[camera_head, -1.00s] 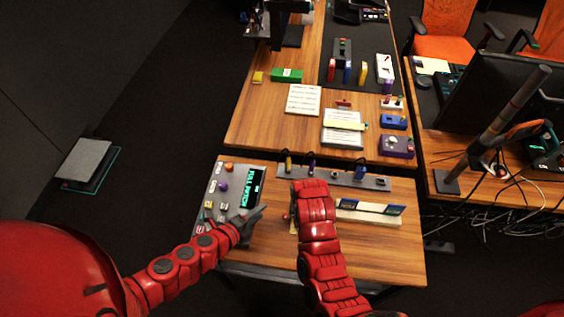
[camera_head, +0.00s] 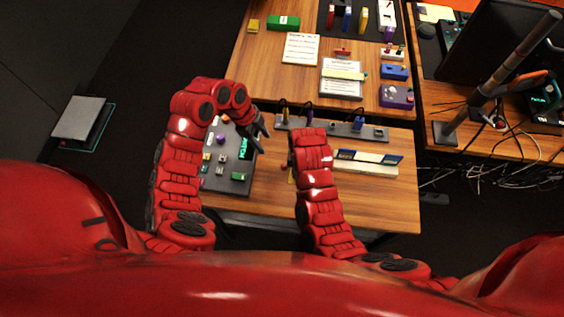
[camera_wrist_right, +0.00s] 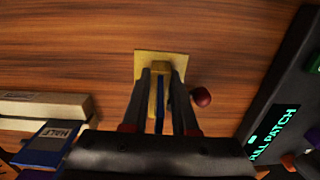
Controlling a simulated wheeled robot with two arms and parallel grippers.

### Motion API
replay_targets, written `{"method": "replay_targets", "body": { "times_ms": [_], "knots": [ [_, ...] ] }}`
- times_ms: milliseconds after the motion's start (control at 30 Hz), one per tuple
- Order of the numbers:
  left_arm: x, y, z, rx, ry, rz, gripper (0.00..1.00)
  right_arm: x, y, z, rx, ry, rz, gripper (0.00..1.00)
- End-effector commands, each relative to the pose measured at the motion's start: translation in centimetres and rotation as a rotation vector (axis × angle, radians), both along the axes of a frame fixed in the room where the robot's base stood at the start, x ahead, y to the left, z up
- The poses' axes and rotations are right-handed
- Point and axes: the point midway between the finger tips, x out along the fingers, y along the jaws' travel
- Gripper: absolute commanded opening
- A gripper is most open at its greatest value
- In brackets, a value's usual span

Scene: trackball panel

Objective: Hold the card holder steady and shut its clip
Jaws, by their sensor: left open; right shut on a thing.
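The card holder (camera_wrist_right: 162,57) stands on the wooden table. In the right wrist view it shows a yellowish base and upright part with a thin blue piece between my fingers. A dark red ball (camera_wrist_right: 201,96) sits just right of it, probably on the clip. My right gripper (camera_wrist_right: 161,92) is shut on the holder from above. In the head view my right forearm covers most of the holder, and only a yellowish sliver (camera_head: 291,178) shows. My left gripper (camera_head: 263,135) is open and empty, left of the holder near the grey panel's right edge, apart from the holder. Its clip's state cannot be told.
The grey control panel (camera_head: 212,184) with buttons and a green-lettered screen lies left of the holder. A pale rack (camera_head: 365,168) with blue cards stands to the right. A grey strip (camera_head: 335,128) with plugs runs behind. The table's front right is clear.

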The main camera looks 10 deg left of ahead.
Motion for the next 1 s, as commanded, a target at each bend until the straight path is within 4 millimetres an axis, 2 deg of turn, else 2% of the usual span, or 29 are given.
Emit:
{"method": "replay_targets", "body": {
  "times_ms": [100, 267, 433, 733, 1000],
  "knots": [
    [-1.1, -1.5, 1.6, -0.043, 0.036, -0.104, 0.57, 0.0, 0.0, 0.0, 0.0, 0.0, 0.0, 0.0],
    [-1.9, -2.3, 1.6, -0.062, 0.057, -0.154, 0.57, 0.0, 0.0, 0.0, 0.0, 0.0, 0.0, 0.0],
    [-2.1, -3.0, -0.1, -0.063, 0.054, -0.152, 0.57, 0.0, 0.0, 0.0, 0.0, 0.0, 0.0, 0.0],
    [-2.8, -5.4, -6.3, -0.058, 0.059, -0.15, 0.57, 0.0, 0.0, 0.0, 0.0, 0.0, 0.0, 0.0],
    [-2.9, -6.4, -8.8, -0.058, 0.053, -0.148, 0.57, 0.0, 0.0, 0.0, 0.0, 0.0, 0.0, 0.0]
  ]
}}
